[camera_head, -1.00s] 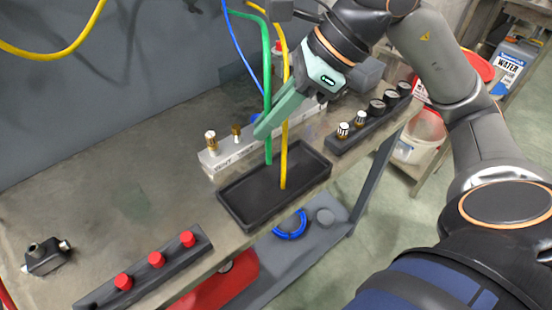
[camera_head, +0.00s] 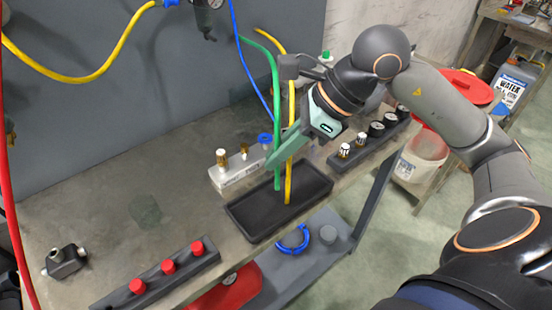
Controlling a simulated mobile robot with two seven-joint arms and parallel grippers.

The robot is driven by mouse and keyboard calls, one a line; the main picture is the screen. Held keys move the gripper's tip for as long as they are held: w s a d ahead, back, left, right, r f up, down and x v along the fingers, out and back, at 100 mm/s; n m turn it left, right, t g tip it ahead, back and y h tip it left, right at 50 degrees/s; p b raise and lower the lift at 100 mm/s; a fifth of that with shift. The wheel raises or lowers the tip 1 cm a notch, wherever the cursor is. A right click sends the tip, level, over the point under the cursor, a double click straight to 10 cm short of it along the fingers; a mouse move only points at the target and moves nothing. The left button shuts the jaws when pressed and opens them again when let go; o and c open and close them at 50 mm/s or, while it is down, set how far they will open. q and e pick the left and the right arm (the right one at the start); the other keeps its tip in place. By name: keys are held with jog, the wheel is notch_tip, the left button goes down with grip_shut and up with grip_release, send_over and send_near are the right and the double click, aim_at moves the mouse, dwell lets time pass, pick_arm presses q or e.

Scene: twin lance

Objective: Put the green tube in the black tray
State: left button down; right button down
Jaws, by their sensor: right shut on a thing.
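The green tube (camera_head: 275,95) hangs down from above the bench. My right gripper (camera_head: 272,160) is shut on it near its lower part, with the jaws pointing to the lower left. The tube's lower end overlaps the back part of the black tray (camera_head: 257,232) in the picture; I cannot tell if it touches the floor of the tray. The tray lies on the bench near its front edge. A yellow tube (camera_head: 289,185) hangs just right of the green one, and its lower end reaches over the tray. My left gripper is not in view.
A grey block with brass fittings (camera_head: 235,172) stands behind the tray. A dark strip with gauges and knobs (camera_head: 360,145) lies to the right, and a strip with red knobs (camera_head: 168,267) lies at front left. The bench's left middle is clear.

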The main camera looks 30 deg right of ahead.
jog(key=w+d+f, duration=0.1)
jog(key=w+f, duration=0.1)
jog(key=f, duration=0.1)
jog(key=w+d+f, duration=0.1)
jog(key=w+f, duration=0.1)
jog(key=f, duration=0.1)
jog(key=w+d+f, duration=0.1)
jog(key=w+f, duration=0.1)
jog(key=f, duration=0.1)
jog(key=shift+d+f+p, duration=0.3)
jog(key=shift+f+p, duration=0.1)
jog(key=shift+f, duration=0.15)
jog(key=shift+f+b, duration=0.15)
jog(key=shift+b, duration=0.2)
jog(key=c, duration=1)
grip_release()
jog(key=shift+o, duration=0.2)
jog(key=shift+r, duration=0.2)
jog(key=shift+r+p, duration=0.25)
jog(key=shift+p, duration=0.25)
jog(key=b+v, duration=0.2)
jog(key=v, duration=0.9)
jog(key=shift+s+d+r, duration=0.25)
